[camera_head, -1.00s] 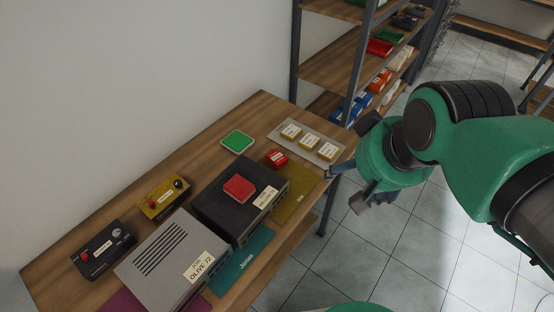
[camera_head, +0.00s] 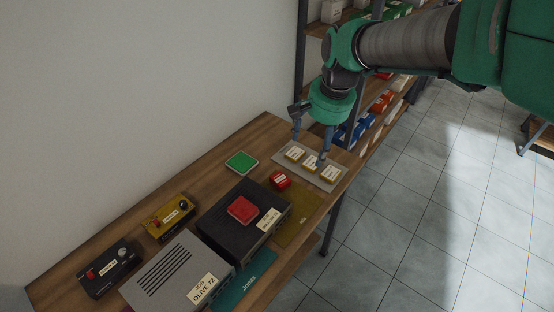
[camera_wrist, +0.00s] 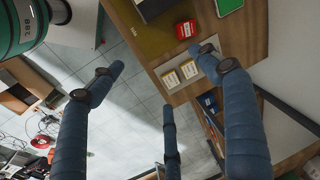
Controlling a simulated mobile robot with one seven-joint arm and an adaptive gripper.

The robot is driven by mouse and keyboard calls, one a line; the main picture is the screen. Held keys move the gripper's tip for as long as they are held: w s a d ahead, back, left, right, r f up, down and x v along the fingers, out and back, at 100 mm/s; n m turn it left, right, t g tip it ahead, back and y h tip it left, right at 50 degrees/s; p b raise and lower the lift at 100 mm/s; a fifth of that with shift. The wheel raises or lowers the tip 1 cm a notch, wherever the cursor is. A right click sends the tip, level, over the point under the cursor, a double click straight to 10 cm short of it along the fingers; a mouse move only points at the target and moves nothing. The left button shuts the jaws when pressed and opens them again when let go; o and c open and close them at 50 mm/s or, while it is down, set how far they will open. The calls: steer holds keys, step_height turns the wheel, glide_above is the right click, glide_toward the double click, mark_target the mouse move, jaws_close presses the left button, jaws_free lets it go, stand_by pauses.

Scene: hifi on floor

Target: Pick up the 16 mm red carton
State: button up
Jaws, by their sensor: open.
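A small red carton (camera_head: 280,180) with a white label lies on the wooden table, beside a grey tray; its print is too small to read. It also shows near the top of the wrist view (camera_wrist: 186,30). A flatter red block (camera_head: 242,209) lies on the black device. My gripper (camera_head: 311,146) is open and empty, with its fingers pointing down over the tray, behind and to the right of the red carton. In the wrist view its spread fingers (camera_wrist: 158,75) show, with nothing between them but floor and table edge.
The grey tray (camera_head: 334,184) holds three yellow cartons with white labels. A green square (camera_head: 241,162) lies to the left. Black (camera_head: 228,235) and grey (camera_head: 165,272) devices fill the table's middle and front. A loaded shelf (camera_head: 300,60) stands behind the table.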

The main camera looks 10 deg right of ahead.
steer(key=w+a+f+m+g+p, duration=0.1)
steer(key=w+a+f+m, duration=0.1)
steer(key=w+f, duration=0.6)
steer(key=w+a+f+m+g+p, duration=0.1)
steer(key=w+a+f+m+g, duration=0.1)
steer(key=w+f, duration=0.6)
steer(key=shift+a+f+m+y, duration=0.4)
steer(key=shift+a+f+m, duration=0.1)
steer(key=shift+a+m, duration=0.2)
glide_above(281, 178)
steer(key=shift+w+d+f, duration=0.1)
steer(key=shift+d+f, duration=0.1)
steer(key=shift+f, duration=1.95)
steer(key=shift+w+d+f, duration=0.1)
steer(key=shift+d+f, duration=0.05)
steer(key=shift+f, duration=1.95)
steer(key=shift+s+f, duration=0.1)
steer(key=shift+s+a+f, duration=0.1)
steer(key=shift+a+f, duration=0.1)
steer(key=shift+f, duration=1.05)
steer(key=shift+s+a+f, duration=0.1)
steer(key=shift+a+f, duration=0.05)
steer(key=shift+f, duration=1.05)
steer(key=c, duration=1.4)
